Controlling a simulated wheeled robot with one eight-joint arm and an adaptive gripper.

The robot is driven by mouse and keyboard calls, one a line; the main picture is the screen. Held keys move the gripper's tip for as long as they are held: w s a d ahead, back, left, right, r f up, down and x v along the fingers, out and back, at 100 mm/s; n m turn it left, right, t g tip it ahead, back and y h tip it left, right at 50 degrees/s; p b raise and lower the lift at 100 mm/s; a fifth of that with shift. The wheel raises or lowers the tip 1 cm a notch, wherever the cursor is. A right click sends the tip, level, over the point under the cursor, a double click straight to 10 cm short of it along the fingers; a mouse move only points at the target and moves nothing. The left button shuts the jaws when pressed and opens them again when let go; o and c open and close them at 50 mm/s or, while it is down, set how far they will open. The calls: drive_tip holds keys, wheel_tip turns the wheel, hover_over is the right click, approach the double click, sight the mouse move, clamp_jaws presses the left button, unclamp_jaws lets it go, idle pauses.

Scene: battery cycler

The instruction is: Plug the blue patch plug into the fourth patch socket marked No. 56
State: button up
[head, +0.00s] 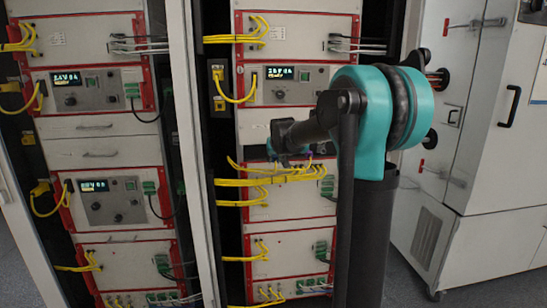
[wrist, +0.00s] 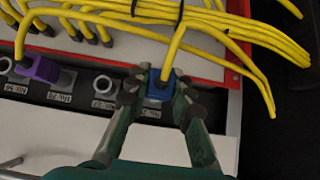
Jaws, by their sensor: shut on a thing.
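In the wrist view my gripper (wrist: 158,88) is shut on the blue patch plug (wrist: 160,86), one finger on each side. A yellow cable runs up from the plug. The plug is at the right end of a row of labelled sockets, above the rightmost label (wrist: 152,113). I cannot tell whether it is seated or just in front of a socket, which it would hide. The labels look upside down and are too small to read surely. In the head view my arm mostly hides the gripper.
A purple plug (wrist: 42,70) is in the row further left. Bundled yellow cables (wrist: 215,32) hang above and right of the gripper. In the head view, red-framed racks (head: 290,85) stand ahead and a white cabinet (head: 490,150) stands at right.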

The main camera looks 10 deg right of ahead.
drive_tip(key=shift+s, duration=2)
drive_tip(key=s+d+f, duration=0.2)
drive_tip(key=d+f, duration=0.1)
drive_tip(key=f, duration=0.9)
drive_tip(key=s+d+f, duration=0.2)
drive_tip(key=s+f, duration=0.1)
drive_tip(key=f, duration=0.9)
drive_tip(key=w+d+r, duration=0.1)
drive_tip(key=d+r, duration=0.8)
drive_tip(key=r, duration=0.3)
drive_tip(key=w+d+r, duration=0.1)
drive_tip(key=d+r, duration=0.8)
drive_tip(key=r, duration=0.3)
drive_tip(key=shift+w+a, duration=0.15)
drive_tip(key=shift+w, duration=1.25)
drive_tip(key=shift+w+a, duration=0.1)
drive_tip(key=shift+w, duration=1.25)
drive_tip(key=shift+w, duration=0.75)
